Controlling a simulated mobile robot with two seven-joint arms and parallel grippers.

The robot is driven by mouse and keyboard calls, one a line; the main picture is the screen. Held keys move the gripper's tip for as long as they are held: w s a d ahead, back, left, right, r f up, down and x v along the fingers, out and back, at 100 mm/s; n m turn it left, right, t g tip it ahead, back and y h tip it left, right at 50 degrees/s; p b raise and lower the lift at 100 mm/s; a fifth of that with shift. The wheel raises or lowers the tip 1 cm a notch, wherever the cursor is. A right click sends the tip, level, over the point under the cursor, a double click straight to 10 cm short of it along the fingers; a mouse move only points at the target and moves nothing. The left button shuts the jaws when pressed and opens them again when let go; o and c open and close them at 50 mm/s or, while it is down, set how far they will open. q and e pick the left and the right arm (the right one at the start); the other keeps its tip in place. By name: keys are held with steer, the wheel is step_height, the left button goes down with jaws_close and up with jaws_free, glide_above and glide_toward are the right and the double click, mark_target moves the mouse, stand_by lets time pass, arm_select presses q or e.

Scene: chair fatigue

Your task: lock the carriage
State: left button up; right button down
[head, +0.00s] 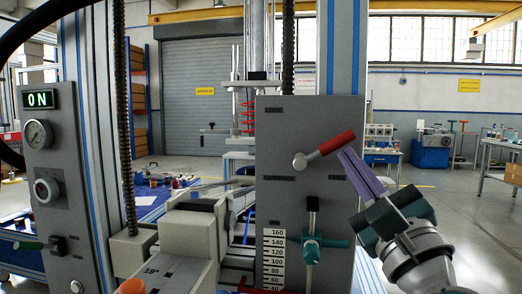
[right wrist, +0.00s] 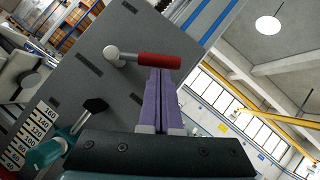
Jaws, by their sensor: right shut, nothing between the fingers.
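The grey carriage panel (head: 290,133) carries a lever with a red grip (head: 338,142) and a round metal hub (head: 300,161). The lever points right and slightly up from its hub. A small label reading LOCK (head: 273,109) is near the panel's top. My right gripper (head: 346,154) has long purple fingers, shut together and empty. Its tips are at the underside of the red grip, near its outer end. In the right wrist view the fingertips (right wrist: 159,72) meet the lower edge of the red grip (right wrist: 160,61); I cannot tell whether they touch. My left gripper is not in view.
Below the lever, a black-topped rod with a teal clamp (head: 311,243) stands beside a white number scale (head: 272,258). A grey vise-like block (head: 190,235) is at left.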

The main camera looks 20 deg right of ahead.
steer(key=w+a+r+n+g+y+p, duration=0.2)
steer(key=a+r+n+g+y+p, duration=0.1)
steer(key=n+p, duration=0.9)
steer(key=shift+a+r+g+y+p, duration=0.2)
steer(key=shift+r+g+y+p, duration=0.65)
steer(key=shift+r+p, duration=1.15)
steer(key=shift+f+p, duration=0.45)
steer(key=shift+p, duration=0.05)
